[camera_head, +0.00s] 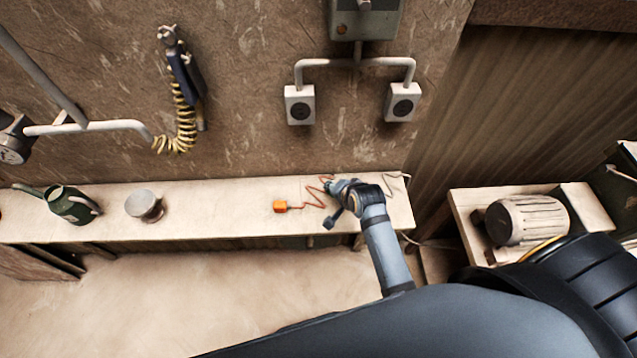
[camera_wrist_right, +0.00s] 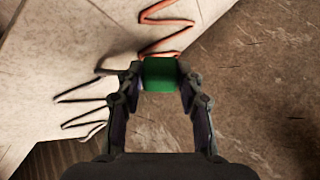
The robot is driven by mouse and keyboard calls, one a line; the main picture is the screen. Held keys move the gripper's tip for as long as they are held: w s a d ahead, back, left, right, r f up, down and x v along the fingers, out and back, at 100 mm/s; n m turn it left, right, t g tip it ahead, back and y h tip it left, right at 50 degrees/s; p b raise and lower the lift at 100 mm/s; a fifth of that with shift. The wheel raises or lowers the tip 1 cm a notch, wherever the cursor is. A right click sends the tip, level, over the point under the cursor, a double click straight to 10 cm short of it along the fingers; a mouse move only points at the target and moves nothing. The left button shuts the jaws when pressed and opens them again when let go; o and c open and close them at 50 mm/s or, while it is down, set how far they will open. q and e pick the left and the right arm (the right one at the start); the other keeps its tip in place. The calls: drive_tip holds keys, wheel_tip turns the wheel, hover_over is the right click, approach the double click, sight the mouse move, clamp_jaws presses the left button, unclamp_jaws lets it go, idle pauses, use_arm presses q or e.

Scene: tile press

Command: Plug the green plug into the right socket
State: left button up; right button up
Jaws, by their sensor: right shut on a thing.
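The green plug (camera_wrist_right: 160,74) sits between the fingertips of my right gripper (camera_wrist_right: 158,80), which is shut on it. In the head view my right gripper (camera_head: 340,188) is low over the right part of the shelf, and the plug is mostly hidden there. An orange-red cord runs from the plug area to an orange block (camera_head: 280,206) on the shelf. The right socket (camera_head: 402,102) is a white box with a dark round face on the wall, up and right of the gripper. The left socket (camera_head: 300,105) is a similar box. My left gripper is not in view.
The pale shelf (camera_head: 230,205) runs along the wall. A green can (camera_head: 70,204) and a grey round pot (camera_head: 145,206) stand on its left part. A tool with a coiled yellow hose (camera_head: 184,110) hangs on the wall. A motor (camera_head: 527,219) stands on the right. The wall below the sockets is clear.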

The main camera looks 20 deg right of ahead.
drive_tip(key=d+m+g+h+p, duration=0.1)
drive_tip(key=d+m+g, duration=0.1)
drive_tip(key=d, duration=0.1)
drive_tip(key=s+d+r+m+g+h+p, duration=0.1)
drive_tip(key=d+g+h+p, duration=0.1)
drive_tip(key=d, duration=0.1)
drive_tip(key=d+m+g+h+p, duration=0.1)
drive_tip(key=d+m+g+h, duration=0.1)
drive_tip(key=d, duration=0.2)
drive_tip(key=shift+s+r+m+g, duration=0.3)
drive_tip(key=shift+s+g, duration=0.05)
drive_tip(key=shift+g, duration=0.05)
drive_tip(key=shift+s+d, duration=0.15)
drive_tip(key=shift+s, duration=0.15)
drive_tip(key=shift+f, duration=0.1)
drive_tip(key=shift+f, duration=0.55)
wheel_tip(320, 180, down, 2)
drive_tip(key=shift+f+b, duration=0.1)
drive_tip(key=shift+b, duration=0.25)
drive_tip(key=shift+f+b, duration=0.6)
drive_tip(key=shift+f, duration=0.15)
